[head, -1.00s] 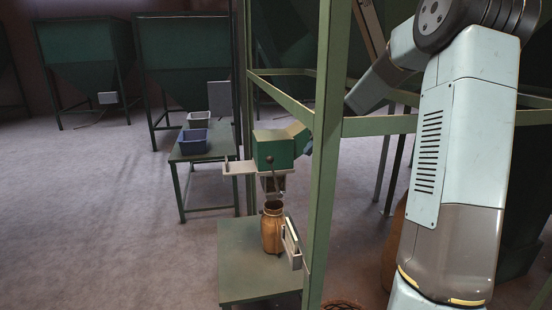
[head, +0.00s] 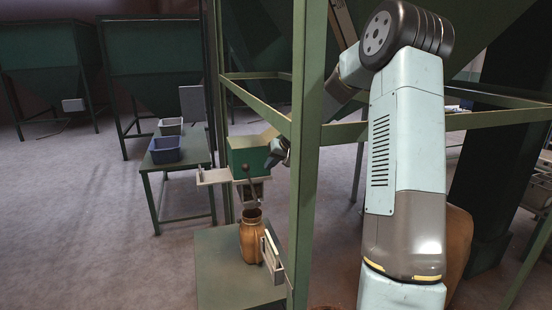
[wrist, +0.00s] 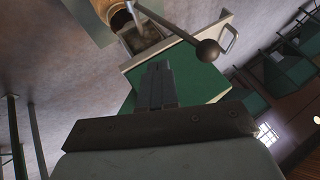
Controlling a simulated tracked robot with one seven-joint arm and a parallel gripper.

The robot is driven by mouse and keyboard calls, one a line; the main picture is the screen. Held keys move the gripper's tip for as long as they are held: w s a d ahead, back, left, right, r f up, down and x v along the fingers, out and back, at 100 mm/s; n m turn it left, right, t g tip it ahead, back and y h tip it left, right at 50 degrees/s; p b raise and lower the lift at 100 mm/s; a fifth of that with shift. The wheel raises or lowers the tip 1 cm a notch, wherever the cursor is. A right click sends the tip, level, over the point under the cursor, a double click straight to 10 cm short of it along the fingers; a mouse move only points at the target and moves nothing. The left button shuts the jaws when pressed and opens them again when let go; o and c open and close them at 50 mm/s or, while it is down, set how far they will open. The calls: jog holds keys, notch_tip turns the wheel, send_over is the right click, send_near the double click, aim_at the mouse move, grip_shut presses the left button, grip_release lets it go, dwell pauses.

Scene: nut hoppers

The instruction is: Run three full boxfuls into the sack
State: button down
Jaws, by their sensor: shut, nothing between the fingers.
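The green metal box (head: 246,154) sits under the hopper chute, with a pale slide plate (head: 213,176) at its left. A lever with a dark ball knob (head: 245,168) is on its front; in the wrist view the knob (wrist: 207,52) is near the fingers. A brown sack (head: 252,238) stands upright and open-mouthed below the outlet; its mouth shows in the wrist view (wrist: 108,10). My gripper (head: 279,152) is at the box's right side, partly behind the green post. In the wrist view my gripper (wrist: 157,75) is shut and empty, in front of the green box, apart from the knob.
The sack stands on a low green table (head: 213,270) with a pale metal bracket (head: 271,255) at its right. A green post (head: 308,150) stands between table and my arm. A side table (head: 178,162) carries a blue bin (head: 165,150) and a grey bin (head: 171,127). Floor at left is clear.

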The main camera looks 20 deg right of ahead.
jog(key=shift+w+a+f, duration=0.15)
jog(key=shift+w+a, duration=0.15)
jog(key=shift+a, duration=0.5)
jog(key=shift+w+a+f, duration=0.1)
jog(key=shift+w+a, duration=0.15)
jog(key=shift+a, duration=0.5)
jog(key=shift+w+a+f, duration=0.15)
jog(key=shift+w+a, duration=0.15)
jog(key=shift+a, duration=0.5)
jog(key=shift+d, duration=0.1)
